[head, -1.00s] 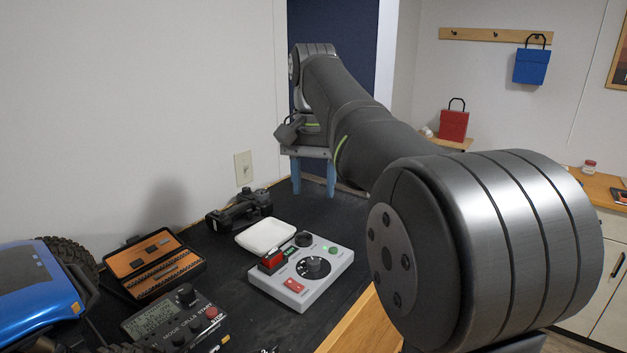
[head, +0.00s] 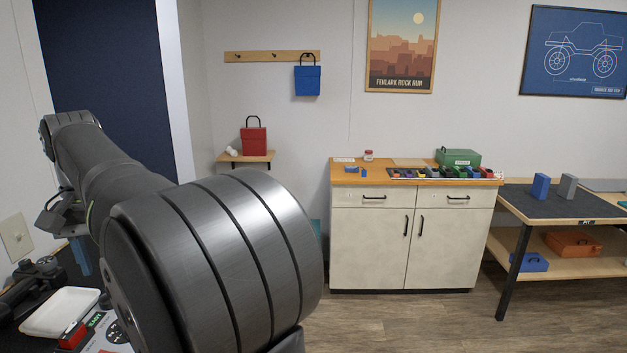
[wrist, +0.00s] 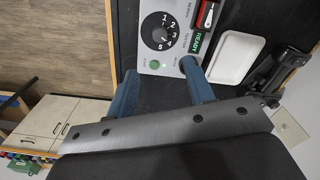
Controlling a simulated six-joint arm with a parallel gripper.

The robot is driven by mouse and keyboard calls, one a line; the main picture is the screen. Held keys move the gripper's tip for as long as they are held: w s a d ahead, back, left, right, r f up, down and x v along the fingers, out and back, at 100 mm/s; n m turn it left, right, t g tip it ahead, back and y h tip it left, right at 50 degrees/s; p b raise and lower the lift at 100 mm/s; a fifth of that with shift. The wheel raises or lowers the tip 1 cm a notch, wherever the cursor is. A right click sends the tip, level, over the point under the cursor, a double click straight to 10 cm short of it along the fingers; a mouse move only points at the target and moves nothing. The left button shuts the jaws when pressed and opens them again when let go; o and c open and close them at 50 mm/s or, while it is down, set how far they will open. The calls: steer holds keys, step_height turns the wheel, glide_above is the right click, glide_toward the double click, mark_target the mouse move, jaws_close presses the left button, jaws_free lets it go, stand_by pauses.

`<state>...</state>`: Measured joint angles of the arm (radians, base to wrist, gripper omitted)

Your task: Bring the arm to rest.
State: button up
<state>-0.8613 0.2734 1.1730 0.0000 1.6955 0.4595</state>
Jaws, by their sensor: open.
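My arm reaches from the lower middle of the head view to the left. My gripper (head: 80,258) hangs at its far end, low over the black bench, partly hidden by my arm. In the wrist view its two blue fingers (wrist: 158,70) stand wide apart with nothing between them. The grey control box (wrist: 165,30) with a black dial and a lit green light lies beyond the fingertips. A green READY label and a red piece show on it.
A white tray (wrist: 235,57) and a dark device (wrist: 285,70) lie beside the control box. A cabinet (head: 412,235) with small parts on top and a workbench (head: 555,205) stand across the room, with open floor in front.

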step_height(320, 180, down, 13)
steer(key=shift+r, duration=0.1)
stand_by(0.3)
